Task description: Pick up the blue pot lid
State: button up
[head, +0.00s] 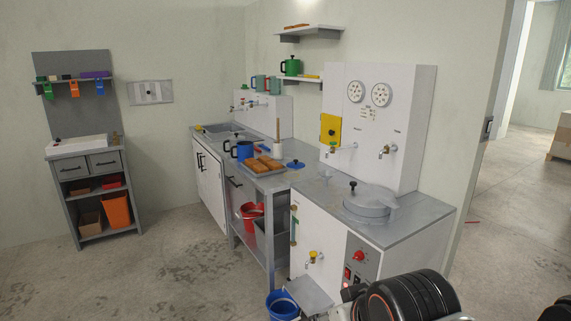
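A small blue lid (295,165) lies on the grey middle worktop, just right of a tray of brown loaves. It looks flat with a small dark knob. A blue pot (244,150) stands farther back on the same worktop, left of the tray. Part of my own arm, dark and rounded, shows at the bottom right, well in front of and apart from the lid. My gripper's fingers cannot be made out in this view.
The loaf tray (257,172) sits close beside the lid. A taller white unit with a round metal lidded vessel (366,207) stands to the right. A blue bucket (282,306) is on the floor in front. Open floor lies at left.

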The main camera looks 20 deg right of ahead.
aim_at(295, 164)
jog(key=i+j+u, duration=0.3)
jog(key=i, duration=0.25)
jog(key=i+j+u, duration=0.3)
jog(key=i, duration=0.25)
jog(key=i+l+u, duration=0.1)
jog(key=i+u, duration=0.2)
jog(key=i, duration=0.25)
jog(key=i+z, duration=0.2)
jog(key=i, duration=0.45)
jog(key=i+j+z, duration=0.2)
jog(key=i, duration=0.4)
jog(key=i+j+z, duration=0.1)
jog(key=i+z, duration=0.15)
jog(key=i, duration=0.4)
jog(key=i+l+z, duration=0.1)
jog(key=i+z, duration=0.15)
jog(key=z, duration=0.25)
jog(key=i+z, duration=0.25)
jog(key=z, duration=0.25)
jog(key=i+z, duration=0.25)
jog(key=z, duration=0.25)
jog(key=i+j+z, duration=0.2)
jog(key=z, duration=0.25)
jog(key=i+z, duration=0.4)
jog(key=i+j+z, duration=0.15)
jog(key=z, duration=0.2)
